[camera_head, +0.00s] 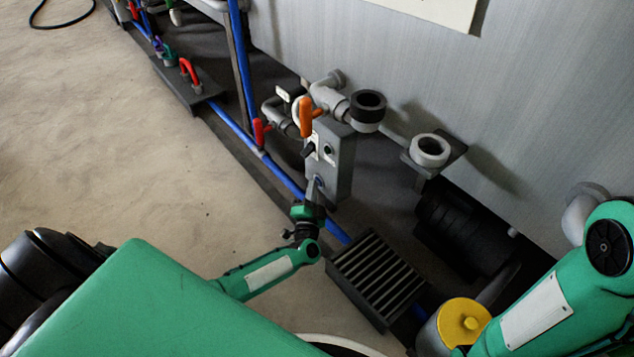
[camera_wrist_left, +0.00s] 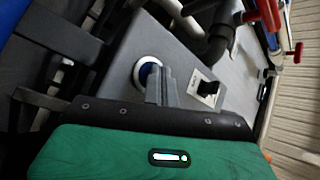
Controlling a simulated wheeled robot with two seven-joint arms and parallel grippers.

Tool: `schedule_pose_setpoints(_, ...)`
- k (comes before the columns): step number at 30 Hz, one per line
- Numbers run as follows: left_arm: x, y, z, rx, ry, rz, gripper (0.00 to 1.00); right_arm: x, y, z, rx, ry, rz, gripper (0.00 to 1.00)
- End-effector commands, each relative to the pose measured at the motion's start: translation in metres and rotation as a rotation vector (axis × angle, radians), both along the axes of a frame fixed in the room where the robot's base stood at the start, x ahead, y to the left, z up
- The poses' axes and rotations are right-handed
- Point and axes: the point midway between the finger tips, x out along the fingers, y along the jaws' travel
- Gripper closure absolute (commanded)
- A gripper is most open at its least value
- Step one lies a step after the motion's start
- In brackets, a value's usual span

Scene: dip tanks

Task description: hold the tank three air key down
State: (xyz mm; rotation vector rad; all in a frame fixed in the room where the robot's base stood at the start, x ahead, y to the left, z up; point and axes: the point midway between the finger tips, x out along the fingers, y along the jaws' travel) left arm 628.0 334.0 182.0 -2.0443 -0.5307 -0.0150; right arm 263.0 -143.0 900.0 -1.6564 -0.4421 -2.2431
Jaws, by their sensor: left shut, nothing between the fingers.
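A grey control box (camera_head: 333,160) stands by the tank, below an orange-handled valve (camera_head: 306,117). On its face is a round blue key with a pale ring, seen in the left wrist view (camera_wrist_left: 147,73); in the head view it is mostly hidden by my fingers. I see no label telling me that this is the tank three air key. My left gripper (camera_head: 315,188) is shut and empty, its fingertips at the key, overlapping its right side in the left wrist view (camera_wrist_left: 161,88). I cannot tell whether the key is pressed in. My right gripper is not in view.
A black rocker switch (camera_wrist_left: 208,89) sits beside the key on the same face. A red-handled valve (camera_head: 260,132) and a blue pipe (camera_head: 285,182) are close by. A slatted dark grate (camera_head: 375,278) lies below the box. Open sandy floor (camera_head: 110,150) is to the left.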

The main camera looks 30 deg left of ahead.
Motion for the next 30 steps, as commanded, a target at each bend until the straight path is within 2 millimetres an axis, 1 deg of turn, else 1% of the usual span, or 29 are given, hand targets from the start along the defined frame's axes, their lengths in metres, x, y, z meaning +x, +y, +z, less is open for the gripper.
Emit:
schedule_pose_setpoints(23, 0.0005, -0.0004, 0.0007, -0.001, -0.001, -0.001, 1.00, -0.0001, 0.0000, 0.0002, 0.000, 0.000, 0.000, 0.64)
schedule_pose_setpoints(30, -0.0061, 0.0024, 0.0028, 0.001, 0.000, 0.000, 1.00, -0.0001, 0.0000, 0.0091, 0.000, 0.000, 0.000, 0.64)
